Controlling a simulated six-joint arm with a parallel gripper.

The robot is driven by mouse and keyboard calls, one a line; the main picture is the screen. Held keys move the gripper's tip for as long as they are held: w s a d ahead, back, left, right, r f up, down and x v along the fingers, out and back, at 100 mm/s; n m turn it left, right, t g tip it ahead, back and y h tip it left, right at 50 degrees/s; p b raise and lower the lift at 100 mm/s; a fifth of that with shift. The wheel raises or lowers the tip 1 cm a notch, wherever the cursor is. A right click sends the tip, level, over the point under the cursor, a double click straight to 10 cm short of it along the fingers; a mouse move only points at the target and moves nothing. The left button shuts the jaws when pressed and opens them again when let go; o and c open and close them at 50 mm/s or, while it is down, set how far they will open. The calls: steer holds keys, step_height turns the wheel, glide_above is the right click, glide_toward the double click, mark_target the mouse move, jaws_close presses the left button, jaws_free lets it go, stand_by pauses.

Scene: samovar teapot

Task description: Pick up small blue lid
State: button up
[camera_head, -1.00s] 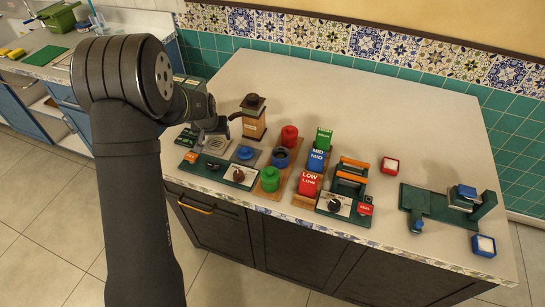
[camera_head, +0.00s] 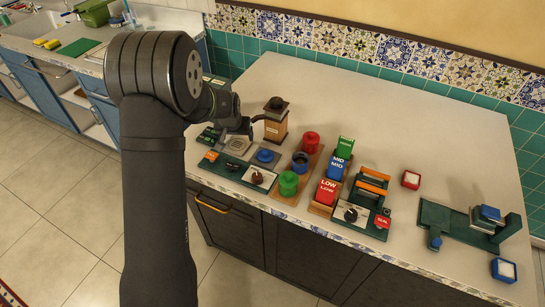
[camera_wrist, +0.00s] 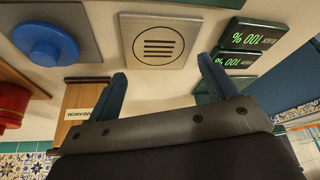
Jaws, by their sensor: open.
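The small blue lid (camera_head: 265,155), round with a knob, lies on a grey square plate at the counter's front left. It also shows in the wrist view (camera_wrist: 46,42) at the upper left, on its plate. My gripper (camera_head: 241,130) is to the left of and behind the lid, above the counter near a light plate with dark lines. In the wrist view my gripper's two blue fingers (camera_wrist: 163,80) are apart with nothing between them, and the lid is outside them. Part of the gripper is hidden in the head view by my arm.
An open blue jar (camera_head: 300,161), a red jar (camera_head: 311,142) and a green jar (camera_head: 288,184) stand right of the lid. A wooden grinder (camera_head: 276,124) stands close behind. A dial panel (camera_head: 258,178) lies in front. The counter's back (camera_head: 330,95) is clear.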

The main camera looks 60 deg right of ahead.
steer(key=s+a+r+m+g, duration=0.1)
steer(key=s+a+r+m, duration=0.2)
steer(key=s+r, duration=0.3)
steer(key=s+a+r+m+g, duration=0.1)
steer(key=s+a+r+m, duration=0.25)
steer(key=r, duration=0.55)
glide_toward(265, 152)
steer(key=shift+y, duration=0.4)
steer(key=x, duration=0.9)
steer(key=shift+d+r, duration=0.1)
steer(key=shift+d, duration=0.2)
steer(key=c, duration=1.1)
